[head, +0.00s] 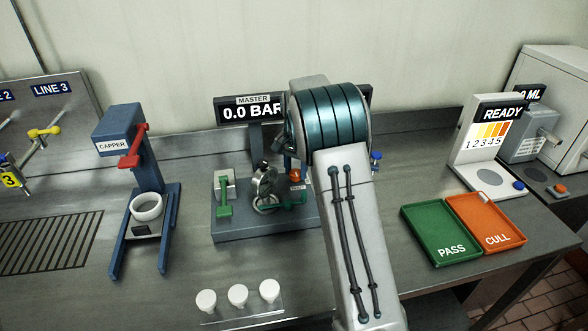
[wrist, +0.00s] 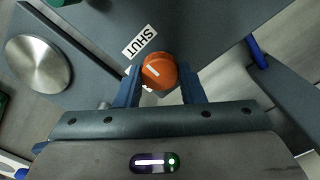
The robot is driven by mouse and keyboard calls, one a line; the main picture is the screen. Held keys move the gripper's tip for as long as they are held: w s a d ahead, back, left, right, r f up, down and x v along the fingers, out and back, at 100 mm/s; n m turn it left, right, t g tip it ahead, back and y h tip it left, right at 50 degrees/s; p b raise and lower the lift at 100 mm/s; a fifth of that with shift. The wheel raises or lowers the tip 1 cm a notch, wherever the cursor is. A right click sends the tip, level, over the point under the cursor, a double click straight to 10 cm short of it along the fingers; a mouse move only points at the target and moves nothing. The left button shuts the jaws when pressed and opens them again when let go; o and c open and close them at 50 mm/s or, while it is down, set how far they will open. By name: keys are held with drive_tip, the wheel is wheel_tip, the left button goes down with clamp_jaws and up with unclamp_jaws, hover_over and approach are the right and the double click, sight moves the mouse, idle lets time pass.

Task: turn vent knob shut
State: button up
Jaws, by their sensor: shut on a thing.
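The vent knob (wrist: 159,71) is a round orange knob with a short white line on its face, seen in the wrist view. A white label reading SHUT (wrist: 140,42) lies just above and left of it, upside down in the picture. The white line slants toward the left. My gripper (wrist: 161,80) has its two blue fingers on either side of the knob and is shut on it. In the head view my arm covers much of the valve stand (head: 262,229), and I cannot make out the fingers there.
The master display (head: 253,111) reads 0.0 BAR behind the stand. A blue capper (head: 122,150) stands left, three white caps (head: 238,295) lie in front. Green PASS (head: 440,234) and orange CULL (head: 486,223) trays are at right. A round metal disc (wrist: 38,63) shows in the wrist view.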

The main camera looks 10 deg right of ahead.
sight(296, 172)
idle(0.4)
drive_tip(key=o, duration=1)
wheel_tip(296, 172, up, 14)
drive_tip(key=shift+f+b, duration=0.1)
drive_tip(key=shift+b, duration=0.35)
